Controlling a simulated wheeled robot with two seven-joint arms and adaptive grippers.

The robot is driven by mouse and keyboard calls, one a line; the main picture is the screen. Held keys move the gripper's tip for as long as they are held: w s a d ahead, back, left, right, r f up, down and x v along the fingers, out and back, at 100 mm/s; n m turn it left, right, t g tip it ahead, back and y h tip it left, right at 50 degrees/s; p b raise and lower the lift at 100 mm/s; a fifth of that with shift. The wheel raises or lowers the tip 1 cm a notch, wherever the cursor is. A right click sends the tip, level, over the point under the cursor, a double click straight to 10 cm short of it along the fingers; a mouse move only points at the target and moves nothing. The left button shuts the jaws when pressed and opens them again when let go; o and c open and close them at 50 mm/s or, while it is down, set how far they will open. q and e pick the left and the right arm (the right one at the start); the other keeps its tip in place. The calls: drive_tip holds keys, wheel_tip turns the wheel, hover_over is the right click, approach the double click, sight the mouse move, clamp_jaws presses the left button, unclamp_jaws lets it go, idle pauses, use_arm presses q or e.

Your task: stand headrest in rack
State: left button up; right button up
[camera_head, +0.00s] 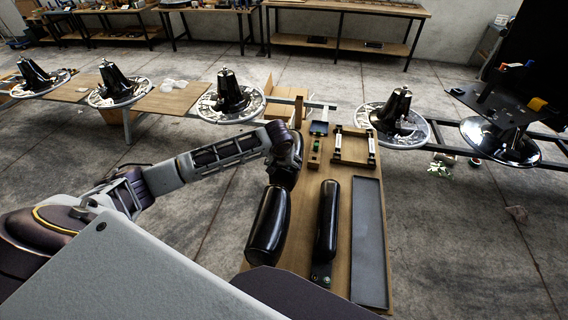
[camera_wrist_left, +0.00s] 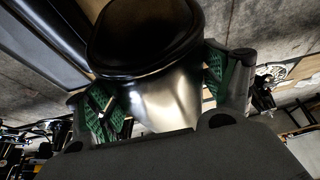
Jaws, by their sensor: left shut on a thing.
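The headrest (camera_wrist_left: 145,35), a glossy black rounded pad with a pale shiny lower part, fills the middle of the left wrist view. Green-padded fingers of my left gripper (camera_wrist_left: 160,95) press on both sides of it. In the head view my left gripper (camera_head: 285,152) is a dark shape over the left edge of the wooden table (camera_head: 316,178); headrest and fingers are hard to tell apart there. A frame with two pale posts and dark bars (camera_head: 354,147), which looks like the rack, stands at the table's far right. My right gripper is not in view.
Two long black pads, one left (camera_head: 266,228) and one middle (camera_head: 327,222), lie on the near table. A long dark tray (camera_head: 368,240) lies along the right edge. Small green parts (camera_head: 316,148) sit left of the frame. Chair bases (camera_head: 396,118) stand beyond.

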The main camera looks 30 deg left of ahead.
use_arm(q)
drive_tip(key=shift+w+f, duration=0.1)
idle(0.3)
drive_tip(key=o, duration=2)
drive_tip(key=shift+f, duration=0.1)
drive_tip(key=shift+s+f, duration=0.15)
drive_tip(key=shift+s, duration=0.05)
drive_tip(key=shift+v, duration=6.15)
drive_tip(key=shift+w, duration=0.1)
